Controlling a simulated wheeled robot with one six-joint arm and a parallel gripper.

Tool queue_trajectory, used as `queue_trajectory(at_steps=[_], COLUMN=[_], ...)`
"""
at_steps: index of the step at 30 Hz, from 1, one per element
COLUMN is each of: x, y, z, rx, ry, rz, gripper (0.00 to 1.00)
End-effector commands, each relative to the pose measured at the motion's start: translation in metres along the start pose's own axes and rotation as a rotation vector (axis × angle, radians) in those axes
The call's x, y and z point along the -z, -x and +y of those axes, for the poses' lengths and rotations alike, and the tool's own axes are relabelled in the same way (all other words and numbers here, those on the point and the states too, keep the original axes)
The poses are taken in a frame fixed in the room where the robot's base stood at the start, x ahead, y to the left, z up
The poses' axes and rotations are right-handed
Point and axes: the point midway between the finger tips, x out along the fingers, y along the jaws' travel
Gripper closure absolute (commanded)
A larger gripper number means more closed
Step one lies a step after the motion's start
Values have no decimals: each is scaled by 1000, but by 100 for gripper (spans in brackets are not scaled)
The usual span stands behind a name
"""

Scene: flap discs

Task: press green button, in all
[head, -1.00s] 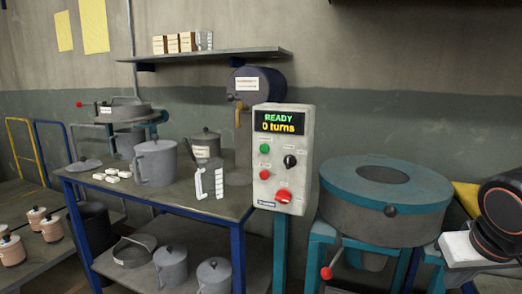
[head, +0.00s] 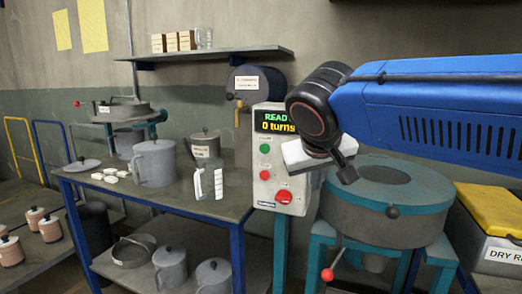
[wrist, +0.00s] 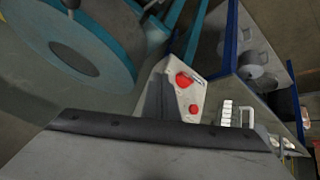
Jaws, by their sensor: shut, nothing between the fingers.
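The green button (head: 264,149) is on the front of the grey control box (head: 262,190), left side, below the display. The display (head: 274,121) reads "READ" and "0 turns", its right edge covered by my arm. A red button (head: 265,175) is under the green one, and a red rotary switch (head: 284,196) is lower right. My gripper (head: 346,176) is shut and empty, to the right of the box and apart from the green button in the picture. In the wrist view the box shows its red switch (wrist: 184,80) and red button (wrist: 194,109); the green button is hidden.
A round teal-rimmed machine (head: 385,205) stands right of the box, below my arm. A table (head: 190,205) with a jug (head: 155,163), a white-handled item (head: 209,183) and pots is on the left. A shelf (head: 215,56) is on the wall. A yellow-lidded bin (head: 495,210) is at right.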

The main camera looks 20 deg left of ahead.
Motion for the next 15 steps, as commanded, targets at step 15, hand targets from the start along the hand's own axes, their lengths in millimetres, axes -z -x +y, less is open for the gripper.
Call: queue_trajectory(at_steps=[15], x=[64], y=[43], z=[-127], rx=[42], ry=[58], rz=[133], gripper=[100])
